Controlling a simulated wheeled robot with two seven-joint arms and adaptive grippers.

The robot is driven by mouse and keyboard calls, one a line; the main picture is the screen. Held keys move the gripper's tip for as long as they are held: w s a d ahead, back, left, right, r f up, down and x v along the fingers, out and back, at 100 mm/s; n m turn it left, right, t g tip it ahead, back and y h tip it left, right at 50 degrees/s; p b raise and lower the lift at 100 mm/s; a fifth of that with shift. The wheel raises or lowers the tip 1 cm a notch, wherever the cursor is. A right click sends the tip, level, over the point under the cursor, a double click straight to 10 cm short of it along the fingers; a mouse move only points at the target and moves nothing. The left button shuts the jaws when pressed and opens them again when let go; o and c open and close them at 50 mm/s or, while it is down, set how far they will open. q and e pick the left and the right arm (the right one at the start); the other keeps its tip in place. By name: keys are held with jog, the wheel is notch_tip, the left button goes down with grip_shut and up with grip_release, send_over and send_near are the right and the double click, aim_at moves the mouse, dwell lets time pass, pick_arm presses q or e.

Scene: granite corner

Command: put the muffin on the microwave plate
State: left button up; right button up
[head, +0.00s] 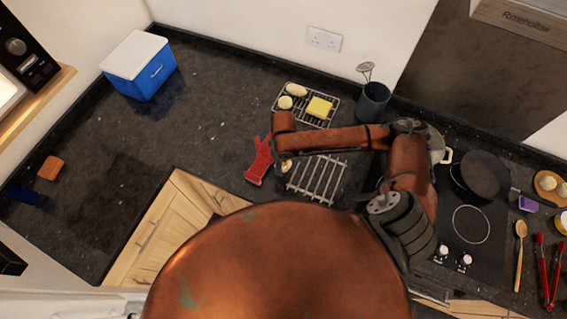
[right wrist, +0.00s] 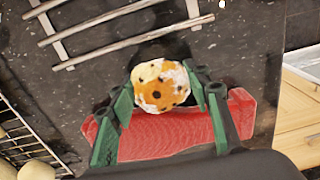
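The muffin (right wrist: 160,86), orange-brown and white with dark spots, sits between the green fingers of my right gripper (right wrist: 162,92) in the right wrist view. The fingers appear to press on its two sides. I cannot tell whether it still touches the counter. In the head view the muffin (head: 286,166) shows small below the end of my right arm, between the red mitt and the empty rack. The microwave (head: 22,62) is cut off at the upper left edge of the head view. Its plate cannot be made out. My left gripper does not show.
A bare wire rack (head: 317,177) is to the right. Another rack (head: 305,93) holds a yellow sponge-like block and pale round items. A blue cooler (head: 140,72) stands at the back left. The left counter is mostly clear.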

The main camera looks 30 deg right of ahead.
jog(key=o, duration=0.5)
jog(key=shift+c, duration=0.2)
